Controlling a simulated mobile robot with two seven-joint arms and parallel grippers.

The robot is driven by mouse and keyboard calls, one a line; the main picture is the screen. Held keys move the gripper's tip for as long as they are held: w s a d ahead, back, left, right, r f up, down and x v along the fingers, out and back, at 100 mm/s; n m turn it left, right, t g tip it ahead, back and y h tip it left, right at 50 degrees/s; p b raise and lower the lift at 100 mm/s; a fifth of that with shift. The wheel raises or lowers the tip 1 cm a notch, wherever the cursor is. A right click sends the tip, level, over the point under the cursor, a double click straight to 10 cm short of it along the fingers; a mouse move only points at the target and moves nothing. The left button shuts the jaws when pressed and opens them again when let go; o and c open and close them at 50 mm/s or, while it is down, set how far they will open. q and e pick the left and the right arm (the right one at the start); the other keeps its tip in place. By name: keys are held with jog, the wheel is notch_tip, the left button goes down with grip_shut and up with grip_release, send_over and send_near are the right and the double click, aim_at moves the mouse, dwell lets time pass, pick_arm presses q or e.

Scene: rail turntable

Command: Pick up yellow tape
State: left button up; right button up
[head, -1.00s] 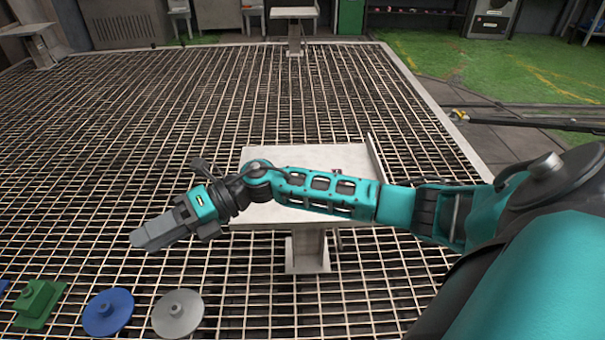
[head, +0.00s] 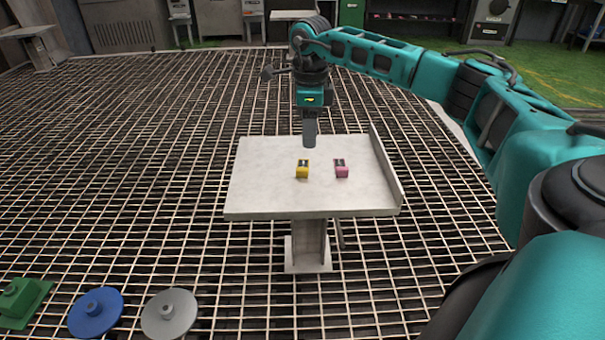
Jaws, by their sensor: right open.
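The yellow tape (head: 302,170) is a small yellow block with a dark top. It lies near the middle of a pale table (head: 265,197). A similar pink tape (head: 341,170) lies a little to its right, apart from it. My right gripper (head: 310,141) points down above the table, just behind and above the yellow tape in the picture. It is open and empty, and its fingers overlap in this view, so the gap between them does not show. My left gripper is not in view.
The table has a raised edge (head: 386,165) along its right side and stands on a metal grating floor. Green (head: 22,300), blue (head: 96,312) and grey (head: 170,314) pieces are at the lower left. The table's left part is clear.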

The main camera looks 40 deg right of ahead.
send_over(306, 169)
jog(key=f, duration=0.4)
jog(key=shift+s+d+f+b, duration=0.2)
jog(key=shift+s+f+b, duration=0.05)
jog(key=shift+f+b, duration=0.15)
jog(key=f, duration=0.1)
jog(key=f+b, duration=0.1)
jog(key=f, duration=0.2)
jog(key=shift+w+a+f+b, duration=0.2)
jog(key=shift+w+f+b, duration=0.05)
jog(key=shift+f+b, duration=0.15)
jog(key=shift+f, duration=0.15)
grip_shut()
